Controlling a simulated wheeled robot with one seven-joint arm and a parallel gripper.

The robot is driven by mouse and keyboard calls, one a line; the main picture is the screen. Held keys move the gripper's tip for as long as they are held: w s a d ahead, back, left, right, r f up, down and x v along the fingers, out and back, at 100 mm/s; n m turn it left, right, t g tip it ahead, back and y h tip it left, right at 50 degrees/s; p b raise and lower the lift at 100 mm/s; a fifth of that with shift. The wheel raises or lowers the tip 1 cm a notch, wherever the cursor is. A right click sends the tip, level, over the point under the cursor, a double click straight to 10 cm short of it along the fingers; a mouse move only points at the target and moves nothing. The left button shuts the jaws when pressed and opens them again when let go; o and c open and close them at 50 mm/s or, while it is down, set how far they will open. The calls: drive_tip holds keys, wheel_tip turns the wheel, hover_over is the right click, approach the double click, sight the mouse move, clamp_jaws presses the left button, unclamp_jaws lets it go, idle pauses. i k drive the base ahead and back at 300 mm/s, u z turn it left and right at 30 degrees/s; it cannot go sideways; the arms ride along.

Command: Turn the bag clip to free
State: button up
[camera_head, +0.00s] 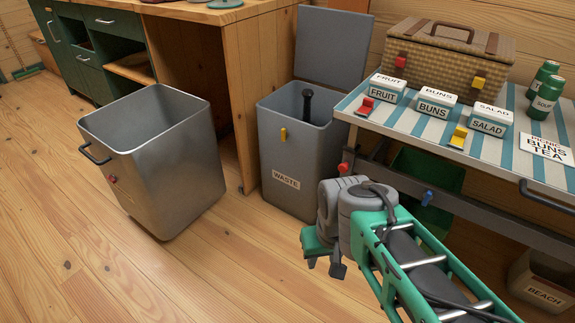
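A small yellow clip (283,134) sits on the front of the grey bin labelled WASTE (287,160), just below its rim. It looks upright, but it is too small to read any free or locked marking. I cannot tell for certain that it is the bag clip. The bin's lid (333,46) stands raised, and a black upright object (307,103) shows inside. My gripper (325,266) hangs low, in front and to the right of the bin, apart from the yellow clip. Its two dark fingertips are spread, with nothing seen between them.
A metal bin (160,165) with a black handle stands left on the wooden floor. A striped table (400,118) at right holds FRUIT, BUNS and SALAD boxes, a wicker basket (440,60) and green jars. Red (343,168) and blue (427,198) knobs show below its edge. The front-left floor is clear.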

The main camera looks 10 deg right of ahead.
sight(285, 134)
drive_tip(key=u, duration=3.95)
drive_tip(key=i, duration=0.1)
drive_tip(key=z, duration=2.65)
drive_tip(key=i, duration=1.4)
drive_tip(key=z, duration=0.55)
